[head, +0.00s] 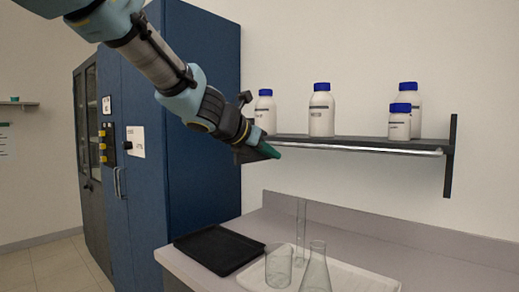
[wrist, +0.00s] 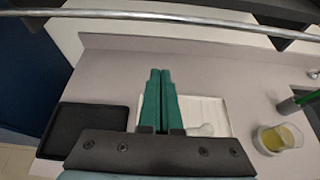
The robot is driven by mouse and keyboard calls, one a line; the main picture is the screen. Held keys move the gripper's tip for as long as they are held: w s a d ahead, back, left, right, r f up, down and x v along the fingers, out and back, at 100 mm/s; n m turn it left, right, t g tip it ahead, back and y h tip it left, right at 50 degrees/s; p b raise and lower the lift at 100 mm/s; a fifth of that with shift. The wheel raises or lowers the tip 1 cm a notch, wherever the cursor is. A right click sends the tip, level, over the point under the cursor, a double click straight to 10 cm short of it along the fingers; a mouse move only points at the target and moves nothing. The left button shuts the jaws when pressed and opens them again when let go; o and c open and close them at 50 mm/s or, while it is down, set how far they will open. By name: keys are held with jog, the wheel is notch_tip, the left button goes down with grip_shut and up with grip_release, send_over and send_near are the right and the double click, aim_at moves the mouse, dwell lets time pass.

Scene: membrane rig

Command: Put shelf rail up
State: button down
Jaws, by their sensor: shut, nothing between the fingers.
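The shelf rail (head: 372,150) is a thin silver bar along the front edge of the dark wall shelf (head: 350,142), level with or just below the board. In the wrist view the rail (wrist: 130,15) crosses the top of the picture, beyond my fingertips. My gripper (head: 272,152) is at the shelf's left end, its green fingers pointing right and slightly down. In the wrist view my gripper (wrist: 160,72) has its fingers together, with nothing between them. The rail's left end is hidden behind my gripper in the head view.
Several white bottles with blue caps (head: 321,110) stand on the shelf. Below, the bench holds a black tray (head: 219,250), a white tray (head: 350,278) and clear glassware (head: 315,268). A beaker with yellow liquid (wrist: 278,138) shows in the wrist view. A blue cabinet (head: 205,110) stands left.

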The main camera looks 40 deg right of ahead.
jog(key=shift+w+r, duration=0.15)
jog(key=x, duration=1.1)
notch_tip(320, 180, up, 4)
jog(key=p, duration=0.3)
jog(key=shift+a+r+p, duration=0.2)
jog(key=shift+p, duration=0.1)
